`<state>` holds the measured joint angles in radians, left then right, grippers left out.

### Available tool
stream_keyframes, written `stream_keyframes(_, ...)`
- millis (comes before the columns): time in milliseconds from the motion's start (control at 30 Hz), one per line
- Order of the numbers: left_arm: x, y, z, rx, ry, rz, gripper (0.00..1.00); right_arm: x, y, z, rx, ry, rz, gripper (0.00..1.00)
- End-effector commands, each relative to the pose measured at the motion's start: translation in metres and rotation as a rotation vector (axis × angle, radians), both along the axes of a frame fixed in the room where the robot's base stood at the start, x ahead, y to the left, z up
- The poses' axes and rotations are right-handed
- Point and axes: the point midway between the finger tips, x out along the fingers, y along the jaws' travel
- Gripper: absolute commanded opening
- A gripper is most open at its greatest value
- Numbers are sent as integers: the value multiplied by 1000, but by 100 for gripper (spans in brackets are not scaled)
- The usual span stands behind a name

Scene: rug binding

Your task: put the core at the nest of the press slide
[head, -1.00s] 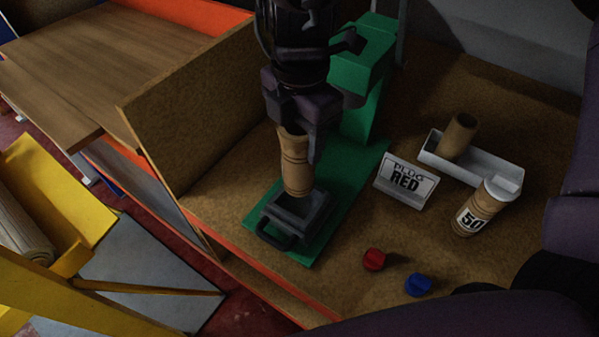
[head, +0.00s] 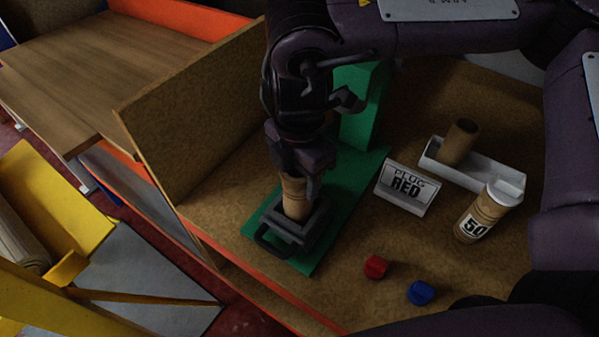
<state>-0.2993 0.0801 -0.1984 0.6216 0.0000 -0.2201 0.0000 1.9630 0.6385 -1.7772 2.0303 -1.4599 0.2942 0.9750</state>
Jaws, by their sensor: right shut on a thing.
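The core (head: 294,199) is a tan cardboard tube with darker rings. It stands roughly upright with its lower end inside the square grey frame of the press slide (head: 270,239). The frame has a handle at its front and sits on the green press base (head: 335,222). My right gripper (head: 299,172) is shut on the upper part of the core from above. Its lower end is hidden by the frame's rim, so I cannot tell whether it touches the bottom. My left gripper is not in view.
A sign reading "PLUG RED" (head: 406,185) stands right of the press. Behind it is a white tray (head: 490,178) with a brown tube (head: 459,141). A tube marked 50 (head: 477,218), a red plug (head: 376,267) and a blue plug (head: 421,292) stand on the bench.

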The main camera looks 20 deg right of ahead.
Motion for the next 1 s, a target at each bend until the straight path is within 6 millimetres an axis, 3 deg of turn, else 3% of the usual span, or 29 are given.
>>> stream_keyframes(33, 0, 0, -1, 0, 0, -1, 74, 0, 0, -1, 0, 0, 0, 52)
stream_keyframes(200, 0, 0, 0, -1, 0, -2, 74, 0, 0, -1, 0, 0, 0, 71)
stream_keyframes(567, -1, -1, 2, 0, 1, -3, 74, 1, 0, 8, 0, -3, 0, 71)
stream_keyframes(1000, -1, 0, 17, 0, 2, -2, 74, 1, 0, 95, -1, -6, -1, 71)
